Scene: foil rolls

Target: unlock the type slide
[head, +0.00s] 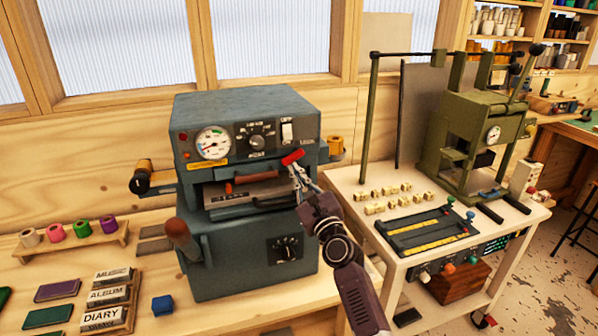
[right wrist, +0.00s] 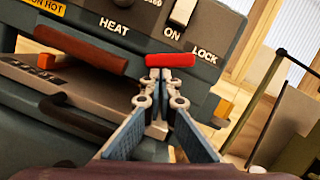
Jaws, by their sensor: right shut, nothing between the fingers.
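The blue-grey press (head: 250,120) stands on the wooden bench. A red lock handle (head: 292,157) sits at the right of its front. In the right wrist view the red handle (right wrist: 170,60) lies below the ON and LOCK labels. My right gripper (head: 297,172) is shut and empty, with its tips just below the red handle. In the right wrist view the gripper tips (right wrist: 160,80) overlap the handle's lower edge; I cannot tell whether they touch. The grey type slide (head: 250,196) is in the press's front slot, under a brown bar. My left gripper is not in view.
A dark red-brown knob (head: 179,232) sticks out at the press's left. Foil rolls (head: 55,231) stand on a rack at left, near type holders (head: 106,296). A white table (head: 350,183) with a green press (head: 480,130) stands to the right.

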